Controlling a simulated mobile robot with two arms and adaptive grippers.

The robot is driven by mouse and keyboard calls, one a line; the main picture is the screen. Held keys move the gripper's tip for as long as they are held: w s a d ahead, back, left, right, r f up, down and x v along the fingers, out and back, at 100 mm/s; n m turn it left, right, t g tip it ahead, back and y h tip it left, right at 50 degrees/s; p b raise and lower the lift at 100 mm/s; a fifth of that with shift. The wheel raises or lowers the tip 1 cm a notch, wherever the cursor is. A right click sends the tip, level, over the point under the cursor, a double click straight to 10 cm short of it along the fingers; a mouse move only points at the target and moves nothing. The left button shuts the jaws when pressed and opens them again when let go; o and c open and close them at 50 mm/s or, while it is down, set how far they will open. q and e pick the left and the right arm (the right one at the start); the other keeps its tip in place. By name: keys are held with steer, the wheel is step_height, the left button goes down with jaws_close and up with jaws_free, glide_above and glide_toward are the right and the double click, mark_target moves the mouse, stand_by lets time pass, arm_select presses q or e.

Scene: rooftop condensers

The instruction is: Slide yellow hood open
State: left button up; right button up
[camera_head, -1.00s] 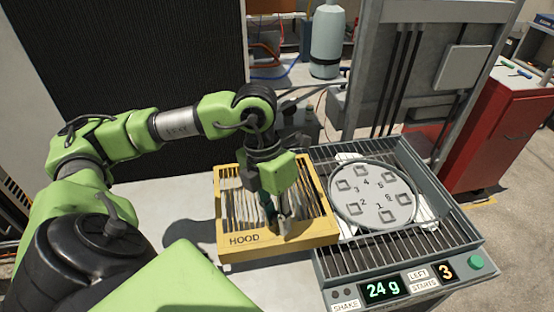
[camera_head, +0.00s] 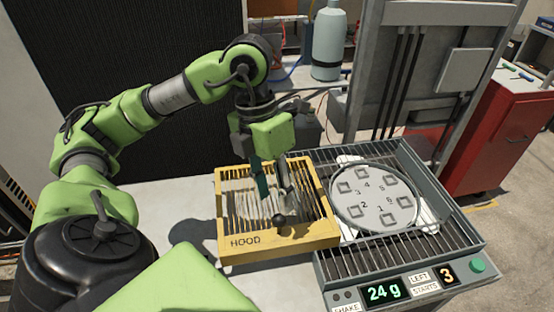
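The yellow hood (camera_head: 233,250), marked HOOD, lies on the left of the grey machine, with slats in its frame. A black knob (camera_head: 281,221) stands near its front edge. My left gripper (camera_head: 275,198) hangs over the slats, behind and above the knob, apart from it. Its two fingers are spread with nothing between them. A pale round shape shows under the slats behind the fingers. To the hood's right, the machine's round grey plate (camera_head: 372,211) with numbered square pads is uncovered. My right gripper is out of view.
The machine's front panel shows 24 g (camera_head: 383,292) and LEFT STARTS 3, with a green button (camera_head: 478,265). A red cabinet (camera_head: 487,140) stands at the right and a grey bottle (camera_head: 328,45) at the back. The white tabletop (camera_head: 190,200) left of the hood is clear.

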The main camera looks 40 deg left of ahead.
arm_select(q)
steer(key=shift+a+r, duration=0.2)
steer(key=shift+r, duration=0.9)
steer(key=shift+a+r, duration=0.2)
steer(key=shift+r, duration=0.85)
